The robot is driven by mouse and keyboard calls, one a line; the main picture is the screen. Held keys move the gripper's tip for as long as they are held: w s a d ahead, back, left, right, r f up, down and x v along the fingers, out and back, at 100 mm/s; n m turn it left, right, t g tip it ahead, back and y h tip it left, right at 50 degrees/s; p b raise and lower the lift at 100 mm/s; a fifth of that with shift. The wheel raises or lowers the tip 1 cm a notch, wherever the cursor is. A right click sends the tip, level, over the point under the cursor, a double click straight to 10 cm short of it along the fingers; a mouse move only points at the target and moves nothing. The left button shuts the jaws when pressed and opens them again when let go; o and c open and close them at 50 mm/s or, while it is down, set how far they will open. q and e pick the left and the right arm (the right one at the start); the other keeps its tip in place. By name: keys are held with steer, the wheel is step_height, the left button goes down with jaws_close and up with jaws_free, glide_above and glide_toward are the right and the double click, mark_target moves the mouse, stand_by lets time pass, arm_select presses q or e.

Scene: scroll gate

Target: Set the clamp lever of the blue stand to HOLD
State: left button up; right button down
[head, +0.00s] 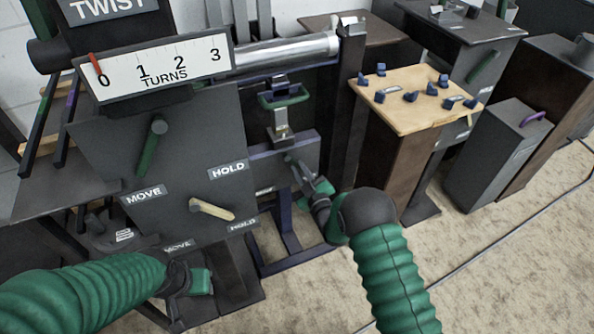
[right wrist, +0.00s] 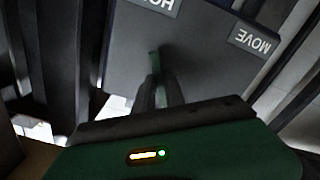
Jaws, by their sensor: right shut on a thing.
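The blue stand (head: 290,262) is at the middle of the head view, with a dark blue frame and a grey panel (head: 266,164). My right gripper (head: 297,170) reaches this panel and is shut on its clamp lever. In the right wrist view the green lever (right wrist: 154,62) shows between the fingers of the gripper (right wrist: 162,82). A HOLD label (right wrist: 156,4) is at the top of the panel there, and a MOVE label (right wrist: 252,38) is at the right, both upside down. My left gripper (head: 195,280) is low at the left; its jaws are not clear.
A dark panel (head: 190,175) with a green lever (head: 152,148) and a tan lever (head: 211,209) stands left of the blue stand. Above it is a turns scale (head: 155,68) with a red pointer near 0. A wooden-topped table (head: 405,112) with several blue pieces stands right.

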steer(key=shift+d+f+n, duration=0.1)
steer(key=shift+n, duration=0.3)
steer(key=c, duration=1.4)
jaws_free()
steer(key=shift+s+r, duration=0.1)
steer(key=shift+r, duration=0.1)
steer(key=p+v, duration=0.7)
steer(key=v, duration=0.9)
steer(key=shift+s, duration=0.35)
steer(key=shift+w+d, duration=0.1)
steer(key=shift+d, duration=0.05)
